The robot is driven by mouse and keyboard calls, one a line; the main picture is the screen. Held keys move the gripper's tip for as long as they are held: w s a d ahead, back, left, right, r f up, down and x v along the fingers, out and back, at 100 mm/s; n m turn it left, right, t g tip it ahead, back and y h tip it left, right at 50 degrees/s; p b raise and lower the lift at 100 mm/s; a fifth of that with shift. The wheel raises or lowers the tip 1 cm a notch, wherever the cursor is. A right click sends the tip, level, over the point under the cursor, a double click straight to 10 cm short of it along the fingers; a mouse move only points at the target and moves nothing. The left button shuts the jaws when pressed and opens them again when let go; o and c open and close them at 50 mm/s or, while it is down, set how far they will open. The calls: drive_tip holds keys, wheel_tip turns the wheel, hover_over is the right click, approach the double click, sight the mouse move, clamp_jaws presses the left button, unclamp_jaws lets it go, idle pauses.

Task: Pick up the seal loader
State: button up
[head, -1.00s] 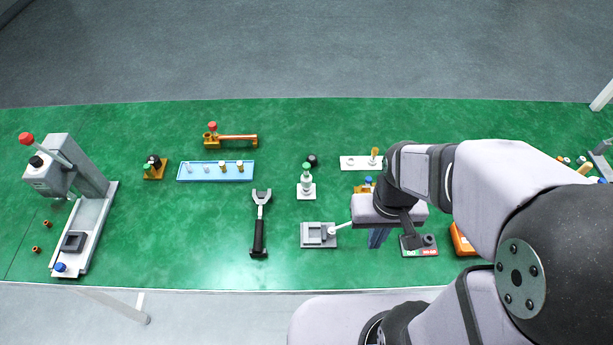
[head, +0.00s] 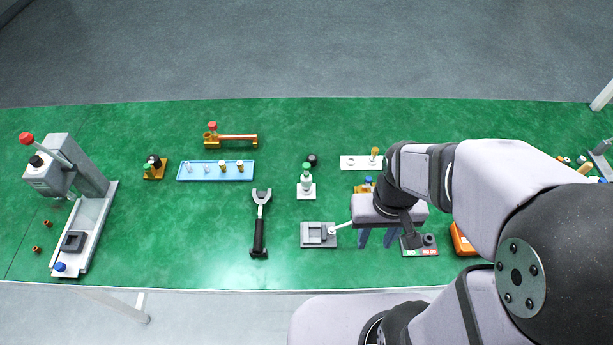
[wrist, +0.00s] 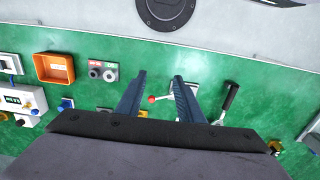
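My gripper (head: 377,241) hangs over the front right part of the green table, its two blue fingers spread apart. In the wrist view the gripper (wrist: 160,76) is open, with nothing held between its fingers. No label marks the seal loader, so I cannot tell for sure which part it is. One possible part is a small upright piece with a green top (head: 306,183) on a white base, behind and left of the gripper. Another is a gold block with a black knob (head: 154,168), farther left. The gripper touches neither.
A grey fixture with a white lever (head: 315,236) stands just left of the gripper. A black-handled fork tool (head: 259,232), a blue tray (head: 208,177) and a lever press (head: 98,225) lie farther left.

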drive_tip(key=w+d+f+n+g+h+b, duration=0.25)
drive_tip(key=f+n+h+b, duration=0.2)
drive_tip(key=n, duration=0.25)
drive_tip(key=n+t+h+b, duration=0.5)
drive_tip(key=n+t+b, duration=0.6)
drive_tip(key=n+t, duration=0.9)
hover_over(305, 174)
drive_tip(key=v, duration=0.3)
wheel_tip(305, 174, down, 3)
drive_tip(key=n+g, duration=0.2)
drive_tip(key=g, duration=0.1)
drive_tip(key=shift+t+h, duration=0.25)
wheel_tip(305, 174, down, 8)
drive_tip(key=shift+w+r+p, duration=0.1)
drive_tip(key=shift+w+p, duration=0.05)
drive_tip(key=shift+p, duration=0.45)
drive_tip(key=shift+p+x, duration=0.35)
drive_tip(key=shift+x, duration=0.8)
drive_tip(key=shift+p+x, duration=0.7)
drive_tip(key=shift+x, duration=1.9)
clamp_jaws()
